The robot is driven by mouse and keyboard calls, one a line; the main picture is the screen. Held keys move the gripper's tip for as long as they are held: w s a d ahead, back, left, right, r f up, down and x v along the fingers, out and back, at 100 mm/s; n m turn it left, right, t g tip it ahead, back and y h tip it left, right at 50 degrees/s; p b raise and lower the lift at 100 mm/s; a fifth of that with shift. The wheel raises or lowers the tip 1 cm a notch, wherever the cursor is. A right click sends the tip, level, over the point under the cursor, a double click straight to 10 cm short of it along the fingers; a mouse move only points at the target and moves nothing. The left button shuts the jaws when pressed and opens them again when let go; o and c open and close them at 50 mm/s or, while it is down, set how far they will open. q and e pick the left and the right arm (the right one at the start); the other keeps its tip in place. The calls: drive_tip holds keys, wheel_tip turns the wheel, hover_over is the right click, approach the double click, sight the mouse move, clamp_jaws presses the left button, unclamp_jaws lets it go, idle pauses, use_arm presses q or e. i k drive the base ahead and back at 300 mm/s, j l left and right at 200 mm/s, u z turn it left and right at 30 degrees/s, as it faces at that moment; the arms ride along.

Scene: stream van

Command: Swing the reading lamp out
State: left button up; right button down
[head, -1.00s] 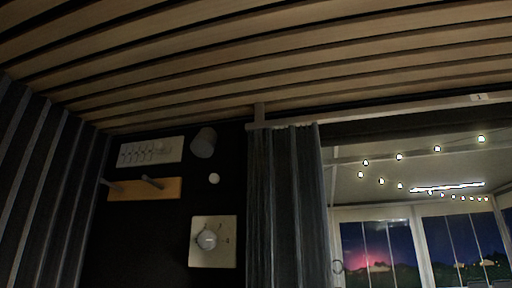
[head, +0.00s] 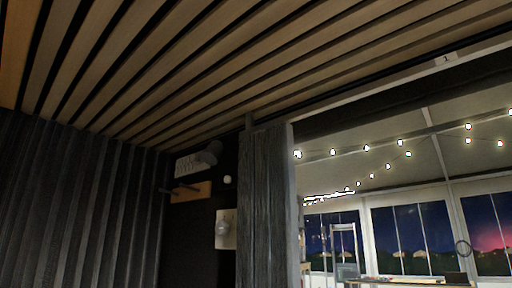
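A dark grey cylinder (head: 210,153), which looks like the reading lamp, sits high on the dark end wall, left of the curtain. It lies close to a white panel (head: 187,165) with a row of small marks, and I see it at a slant. Its arm or joint cannot be made out. Neither of my grippers shows in the head view.
Below the lamp are a wooden peg board (head: 192,192) and a pale plate with a round knob (head: 225,228). A grey curtain (head: 265,200) hangs to the right. Beyond it are string lights, windows and a table (head: 408,284). Dark ribbed cladding (head: 75,200) covers the left side.

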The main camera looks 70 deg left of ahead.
sight(210, 156)
drive_tip(key=i+l+u, duration=0.3)
drive_tip(key=i, duration=0.25)
drive_tip(key=i+l+u, duration=0.2)
drive_tip(key=i+u, duration=0.15)
drive_tip(key=i, duration=0.2)
drive_tip(key=i+j+u, duration=0.1)
drive_tip(key=u, duration=0.3)
drive_tip(key=i+u, duration=0.25)
drive_tip(key=u, duration=0.2)
drive_tip(key=i+u, duration=0.15)
drive_tip(key=u, duration=0.25)
drive_tip(key=i+l+u, duration=0.1)
drive_tip(key=u, duration=0.35)
drive_tip(key=i+l+u, duration=0.15)
drive_tip(key=u, duration=0.25)
drive_tip(key=i+l+u, duration=0.2)
drive_tip(key=u, duration=0.25)
